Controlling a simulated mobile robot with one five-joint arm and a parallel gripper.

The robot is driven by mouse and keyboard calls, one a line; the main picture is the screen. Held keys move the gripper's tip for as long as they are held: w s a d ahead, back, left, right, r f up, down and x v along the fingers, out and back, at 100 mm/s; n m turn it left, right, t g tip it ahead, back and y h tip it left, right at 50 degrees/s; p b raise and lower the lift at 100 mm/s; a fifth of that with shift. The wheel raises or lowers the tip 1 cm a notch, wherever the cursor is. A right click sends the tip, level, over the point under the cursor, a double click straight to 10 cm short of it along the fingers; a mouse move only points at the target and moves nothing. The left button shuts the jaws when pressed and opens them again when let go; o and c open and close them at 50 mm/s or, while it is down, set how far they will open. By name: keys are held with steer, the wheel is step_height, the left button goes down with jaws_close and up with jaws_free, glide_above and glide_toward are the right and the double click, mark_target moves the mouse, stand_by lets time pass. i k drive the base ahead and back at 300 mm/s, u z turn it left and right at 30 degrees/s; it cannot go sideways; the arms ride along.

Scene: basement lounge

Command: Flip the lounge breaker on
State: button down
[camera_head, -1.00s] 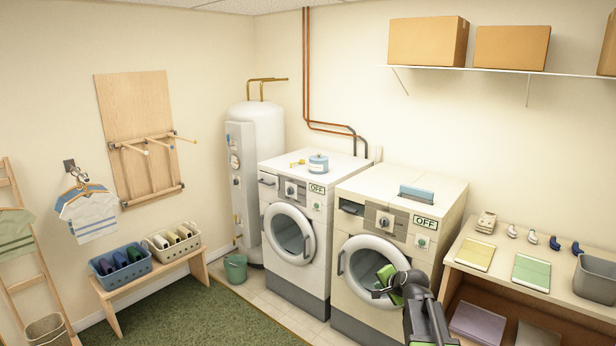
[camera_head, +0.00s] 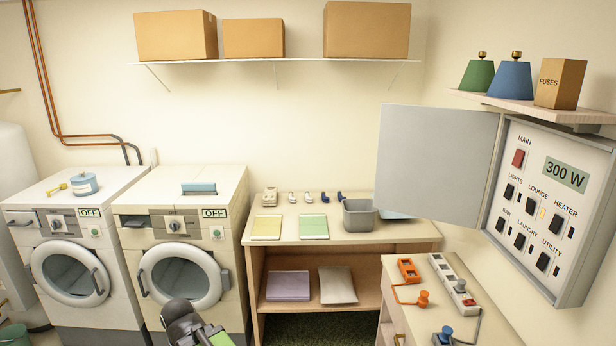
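The breaker panel (camera_head: 552,205) is on the right wall, its grey door (camera_head: 437,160) swung open to the left. The lounge breaker (camera_head: 531,207) is a small black switch under the LOUNGE label, in the upper row between LIGHTS and HEATER. A small amber mark shows beside it; the switch's position is too small to tell. The red MAIN switch (camera_head: 518,158) is above, and the display (camera_head: 566,173) reads 300 W. My gripper (camera_head: 182,318) is at the bottom left of centre, far from the panel; its fingers cannot be made out.
A low cabinet (camera_head: 395,318) with power strips and plugs (camera_head: 455,285) stands below the panel. A wall shelf (camera_head: 540,108) with two lampshades and a FUSES box is above it. A workbench (camera_head: 345,240) and two machines marked OFF line the back wall.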

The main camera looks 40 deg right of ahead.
mark_target(530, 203)
steer(key=z, duration=2.7)
